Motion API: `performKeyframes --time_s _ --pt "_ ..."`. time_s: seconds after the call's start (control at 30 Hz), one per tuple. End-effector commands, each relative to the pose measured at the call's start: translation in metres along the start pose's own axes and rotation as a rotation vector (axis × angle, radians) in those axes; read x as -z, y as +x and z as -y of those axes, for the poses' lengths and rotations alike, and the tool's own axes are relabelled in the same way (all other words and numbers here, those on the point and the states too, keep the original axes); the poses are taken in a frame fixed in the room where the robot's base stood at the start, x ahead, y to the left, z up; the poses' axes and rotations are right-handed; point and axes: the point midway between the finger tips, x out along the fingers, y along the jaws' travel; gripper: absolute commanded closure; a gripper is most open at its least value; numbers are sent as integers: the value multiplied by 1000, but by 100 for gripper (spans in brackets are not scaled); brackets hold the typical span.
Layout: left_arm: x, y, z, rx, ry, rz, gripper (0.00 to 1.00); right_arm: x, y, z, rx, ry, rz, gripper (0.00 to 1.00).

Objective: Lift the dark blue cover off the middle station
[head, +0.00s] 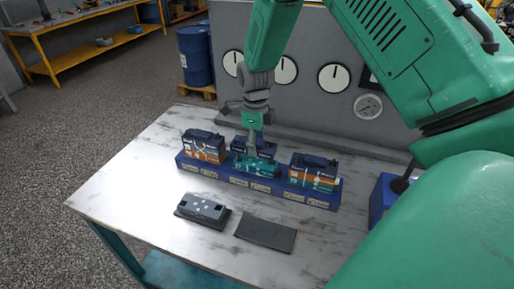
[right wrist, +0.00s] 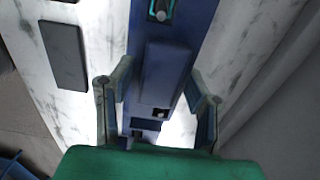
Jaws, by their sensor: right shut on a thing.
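The dark blue cover (head: 267,150) is at the middle station, just above and behind its teal part (head: 258,168). My right gripper (head: 252,146) reaches down from above and is shut on the cover. In the right wrist view the cover (right wrist: 166,78) lies lengthwise between the two fingers (right wrist: 161,90). The teal part with a round grey piece (right wrist: 161,10) shows at the top edge of that view. The gripper hides some of the cover in the head view, so I cannot tell how far it stands off the station. My left gripper is not in view.
The blue rack (head: 238,181) also holds a left station (head: 204,147) and a right station (head: 313,173), close on both sides. A dark grey block (head: 203,209) and a flat dark pad (head: 266,233) lie in front. The table's left side is clear. A gauge wall stands behind.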

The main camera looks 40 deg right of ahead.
Motion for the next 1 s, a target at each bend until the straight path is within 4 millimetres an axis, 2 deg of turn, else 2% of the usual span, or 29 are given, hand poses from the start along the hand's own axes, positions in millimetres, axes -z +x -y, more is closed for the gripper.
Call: performKeyframes --time_s 0.03,1.0 --pt "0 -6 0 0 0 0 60 -8 -10 2 11 -4 20 100" --pt "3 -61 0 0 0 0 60 -1 -64 2 3 -1 9 100"
